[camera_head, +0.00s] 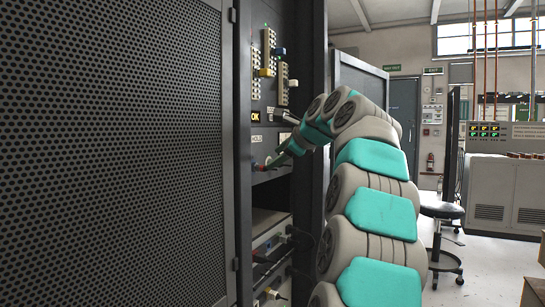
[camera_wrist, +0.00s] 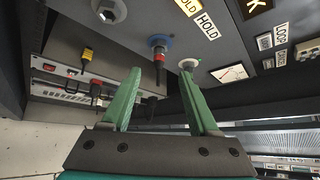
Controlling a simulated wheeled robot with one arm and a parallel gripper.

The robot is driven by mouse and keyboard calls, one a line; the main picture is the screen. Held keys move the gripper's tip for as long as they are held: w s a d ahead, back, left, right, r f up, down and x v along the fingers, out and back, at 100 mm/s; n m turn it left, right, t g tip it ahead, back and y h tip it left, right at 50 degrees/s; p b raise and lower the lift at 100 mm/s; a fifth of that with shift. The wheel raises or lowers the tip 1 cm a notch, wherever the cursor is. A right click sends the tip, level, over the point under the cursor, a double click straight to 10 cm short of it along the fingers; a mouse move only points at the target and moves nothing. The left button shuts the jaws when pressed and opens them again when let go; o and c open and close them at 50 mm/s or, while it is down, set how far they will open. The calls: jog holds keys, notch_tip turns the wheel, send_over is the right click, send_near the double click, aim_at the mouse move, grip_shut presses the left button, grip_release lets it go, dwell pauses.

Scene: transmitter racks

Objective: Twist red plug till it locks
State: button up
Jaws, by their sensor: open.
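The red plug (camera_wrist: 159,54) has a red band and a dark body and sits at a blue-ringed socket (camera_wrist: 160,40) on the grey rack panel. In the wrist view it lies ahead of my gripper (camera_wrist: 159,71), near the middle of the gap between the two green fingers. The fingers are apart with nothing between them that I can tell is gripped. In the head view my gripper (camera_head: 273,165) reaches the panel's lower part, and a small red spot (camera_head: 255,166) shows beside its tips. I cannot tell whether the plug is locked.
Bare sockets (camera_wrist: 188,64) flank the plug, and a meter (camera_wrist: 229,73) is to the right. A yellow plug (camera_wrist: 87,55) and black cabled plugs (camera_wrist: 95,90) are on a lower unit at left. A perforated rack door (camera_head: 120,150) stands left of the panel.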

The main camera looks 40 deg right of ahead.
jog(key=x, duration=0.7)
jog(key=shift+f, duration=0.1)
grip_shut()
dwell(0.3)
jog(key=shift+c, duration=0.2)
grip_release()
send_near(263, 166)
jog(key=v, duration=0.3)
jog(key=shift+s, duration=0.35)
